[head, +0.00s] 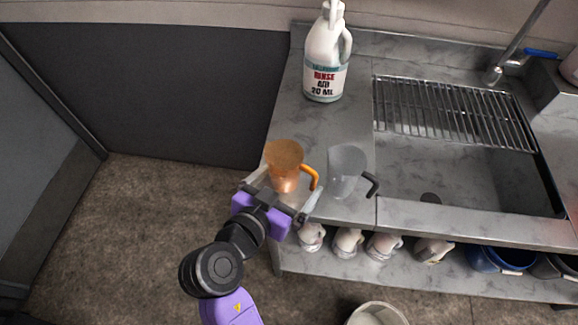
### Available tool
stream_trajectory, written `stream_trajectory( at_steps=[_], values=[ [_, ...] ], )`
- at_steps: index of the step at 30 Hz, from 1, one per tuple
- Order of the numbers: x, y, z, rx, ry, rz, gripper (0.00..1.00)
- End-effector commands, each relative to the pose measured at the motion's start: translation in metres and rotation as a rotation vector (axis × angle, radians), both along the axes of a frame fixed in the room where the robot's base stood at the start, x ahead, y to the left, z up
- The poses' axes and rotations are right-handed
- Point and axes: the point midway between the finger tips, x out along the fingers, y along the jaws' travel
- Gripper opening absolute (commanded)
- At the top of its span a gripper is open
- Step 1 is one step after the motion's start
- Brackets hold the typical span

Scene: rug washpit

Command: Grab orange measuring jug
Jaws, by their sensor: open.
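The orange measuring jug (284,158) stands upright near the left front corner of the grey counter, with its orange handle pointing right. My gripper (280,192) is open at the counter's front edge, just in front of the jug. Its two fingers point toward the jug, one at its left and one at its lower right near the handle. The jug's lower part is partly hidden behind the gripper. I cannot tell whether the fingers touch the jug.
A clear grey jug (346,168) with a dark handle stands close on the right. A white rinse-aid bottle (325,62) is behind. A sink with a wire rack (450,112) lies right. Several bottles (348,242) sit on the shelf below. A bucket (377,314) stands in front.

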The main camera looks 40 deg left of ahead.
Motion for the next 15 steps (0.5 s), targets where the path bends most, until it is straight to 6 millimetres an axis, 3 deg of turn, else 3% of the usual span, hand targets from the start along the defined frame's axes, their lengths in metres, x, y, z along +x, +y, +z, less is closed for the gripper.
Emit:
stream_trajectory(
  at_steps=[7, 14, 15],
  values=[
    [0.0020, 0.0005, -0.0013, 0.000, 0.000, 0.000, 1.00],
    [0.0018, 0.0004, -0.0011, 0.000, 0.000, 0.001, 0.57],
    [0.0018, 0.0005, -0.0009, 0.000, 0.000, 0.001, 0.55]
  ],
)
